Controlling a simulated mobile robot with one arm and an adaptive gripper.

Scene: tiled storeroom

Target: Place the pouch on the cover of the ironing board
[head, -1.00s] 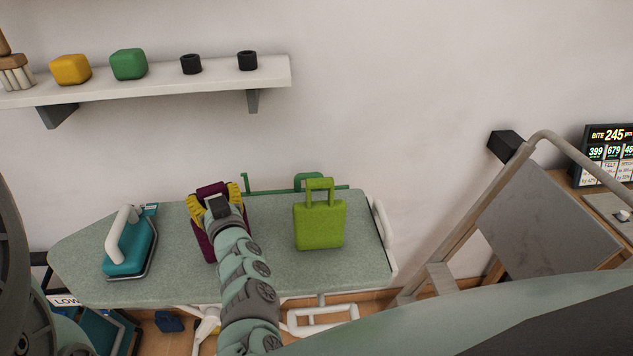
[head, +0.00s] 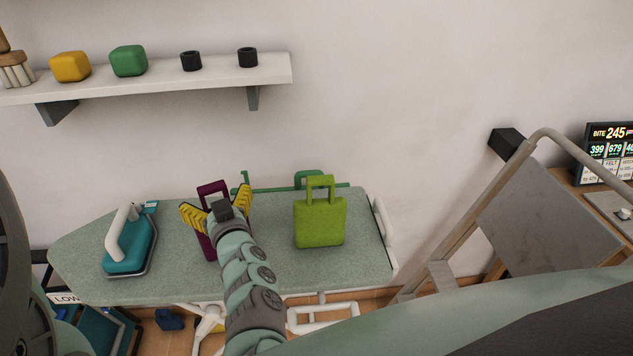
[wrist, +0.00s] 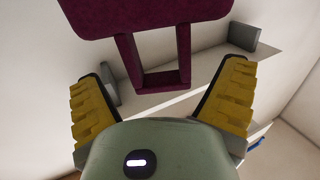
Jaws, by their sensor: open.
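A purple pouch (head: 206,246) with a loop handle is on the grey-green cover of the ironing board (head: 275,265), between the iron and a green bag. My arm hides much of it in the head view. In the wrist view the pouch (wrist: 145,17) is at the top, with its handle hanging toward my gripper. My gripper (head: 217,206) is open at the pouch, its yellow fingers spread to either side. In the wrist view the gripper (wrist: 162,88) has clear gaps between both fingers and the handle.
A teal iron (head: 128,250) stands on the board's left part. A lime green bag (head: 320,222) is on the right part. A wall shelf (head: 170,82) with several small items is above. A stepladder (head: 470,215) stands at the right.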

